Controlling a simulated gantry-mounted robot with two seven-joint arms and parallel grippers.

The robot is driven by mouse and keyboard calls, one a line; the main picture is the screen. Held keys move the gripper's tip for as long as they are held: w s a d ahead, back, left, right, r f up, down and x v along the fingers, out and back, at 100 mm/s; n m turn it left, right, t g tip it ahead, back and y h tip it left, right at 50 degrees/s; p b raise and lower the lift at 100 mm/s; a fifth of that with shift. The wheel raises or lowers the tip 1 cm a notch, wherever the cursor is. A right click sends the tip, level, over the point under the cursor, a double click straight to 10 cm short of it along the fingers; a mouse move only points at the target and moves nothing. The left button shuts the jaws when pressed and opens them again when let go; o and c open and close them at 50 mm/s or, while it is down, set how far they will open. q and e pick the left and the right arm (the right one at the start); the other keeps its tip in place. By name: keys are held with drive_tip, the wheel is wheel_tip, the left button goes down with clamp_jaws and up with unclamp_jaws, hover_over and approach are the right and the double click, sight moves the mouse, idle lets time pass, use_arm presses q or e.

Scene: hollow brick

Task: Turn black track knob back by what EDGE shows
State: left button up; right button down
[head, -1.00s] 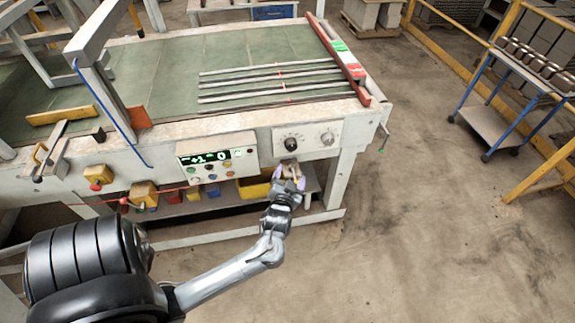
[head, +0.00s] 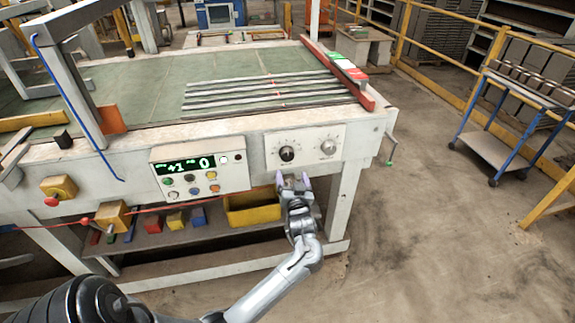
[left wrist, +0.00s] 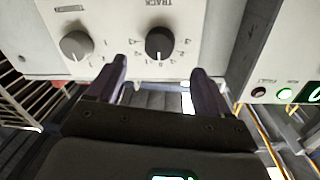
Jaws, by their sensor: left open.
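The black track knob (head: 287,154) sits on a white panel on the front of the machine. It also shows in the left wrist view (left wrist: 159,42), upside down, with TRACK printed by its scale. My left gripper (head: 293,181) is open and empty just below the knob, apart from it. In the left wrist view its two fingers (left wrist: 160,78) stand to either side of the knob's line, short of it. The green display (head: 185,165) reads "+1" and "0"; its small labels are too small to read. My right gripper is out of view.
A grey knob (head: 328,147) is beside the black one on the same panel. Coloured buttons (head: 192,179) sit under the display. A yellow bin (head: 252,208) is on the shelf below. A crank handle (head: 391,150) sticks out at the machine's right corner.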

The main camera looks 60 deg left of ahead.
sight(287, 159)
use_arm(q)
drive_tip(key=b+x, duration=0.1)
drive_tip(key=x, duration=0.8)
drive_tip(key=shift+a+b, duration=0.25)
drive_tip(key=shift+b, duration=0.1)
drive_tip(key=shift+c, duration=0.5)
drive_tip(key=c, duration=0.9)
